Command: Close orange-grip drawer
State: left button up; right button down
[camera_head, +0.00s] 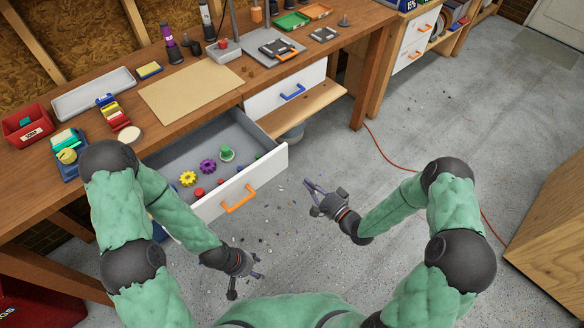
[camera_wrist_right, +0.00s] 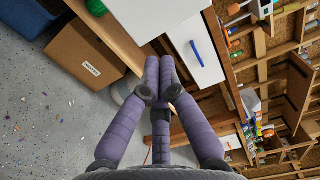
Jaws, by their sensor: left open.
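The orange-grip drawer (camera_head: 272,167) is pulled out from under the workbench in the head view. Its white front carries an orange handle (camera_head: 238,199). Inside lie a yellow gear (camera_head: 188,178), a purple gear (camera_head: 208,166), a green-and-white round part (camera_head: 227,153) and small red parts. My left gripper (camera_head: 244,283) is open and empty, in front of and below the drawer front, apart from the handle. My right gripper (camera_head: 312,187) is to the right of the drawer front, apart from it. Its fingers meet at the tips in the right wrist view (camera_wrist_right: 159,62), with nothing seen between them.
A blue-handled drawer (camera_head: 262,100) sits shut beside the open one, above a wooden shelf (camera_head: 318,100). The workbench holds trays, tools and a brown mat (camera_head: 190,95). A red cable (camera_head: 388,150) crosses the floor. A wooden box (camera_head: 550,215) stands right; floor between is mostly clear.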

aim_at(285, 161)
jog(key=b+x, duration=0.2)
jog(key=x, duration=0.8)
jog(key=shift+w+a, duration=0.1)
pick_arm(q)
notch_tip(285, 161, down, 3)
jog(key=shift+r, duration=0.2)
